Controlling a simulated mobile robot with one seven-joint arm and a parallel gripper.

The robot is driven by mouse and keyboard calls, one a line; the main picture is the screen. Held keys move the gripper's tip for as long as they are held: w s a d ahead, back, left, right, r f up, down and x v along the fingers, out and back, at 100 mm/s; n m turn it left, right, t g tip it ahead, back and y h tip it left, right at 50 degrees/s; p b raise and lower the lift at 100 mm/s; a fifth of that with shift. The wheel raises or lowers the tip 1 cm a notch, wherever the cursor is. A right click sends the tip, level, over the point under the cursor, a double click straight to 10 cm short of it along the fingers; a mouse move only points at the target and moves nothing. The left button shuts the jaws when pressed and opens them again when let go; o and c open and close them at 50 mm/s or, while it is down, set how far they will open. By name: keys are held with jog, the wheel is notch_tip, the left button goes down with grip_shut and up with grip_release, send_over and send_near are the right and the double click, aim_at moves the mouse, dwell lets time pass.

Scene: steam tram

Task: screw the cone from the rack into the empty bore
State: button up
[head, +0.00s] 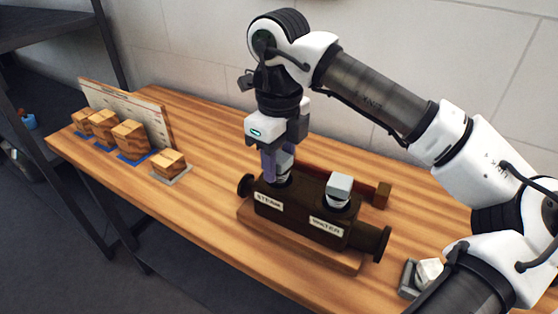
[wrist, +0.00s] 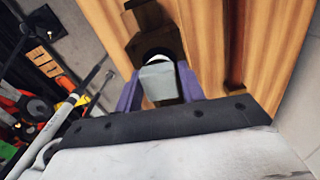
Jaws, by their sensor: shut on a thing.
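A dark two-bore body (head: 300,216) with labels STEAM and WATER stands on a wooden base on the bench. A cone with a grey block-like head (head: 340,188) sits upright in the WATER side. My gripper (head: 278,176) points down over the STEAM side, its purple fingers shut on a second grey-headed cone (head: 287,160). In the wrist view this cone (wrist: 160,82) shows between the fingertips (wrist: 160,92), above the dark body (wrist: 155,42). The fingers and head hide the bore, so how deep the cone sits cannot be told.
Several striped wooden blocks (head: 131,138) stand at the left before an upright board (head: 125,112). A grey holder (head: 408,278) with a white lump (head: 429,271) lies at the front right. A dark red bar (head: 345,183) lies behind the body.

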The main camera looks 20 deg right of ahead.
jog(key=shift+m, duration=1.1)
jog(key=shift+b, duration=0.35)
jog(key=m+b, duration=0.1)
jog(key=m, duration=0.3)
jog(key=shift+f+m+b, duration=0.1)
jog(key=shift+m+b, duration=0.25)
jog(key=shift+m, duration=0.05)
jog(key=m+b, duration=0.1)
jog(key=m, duration=0.2)
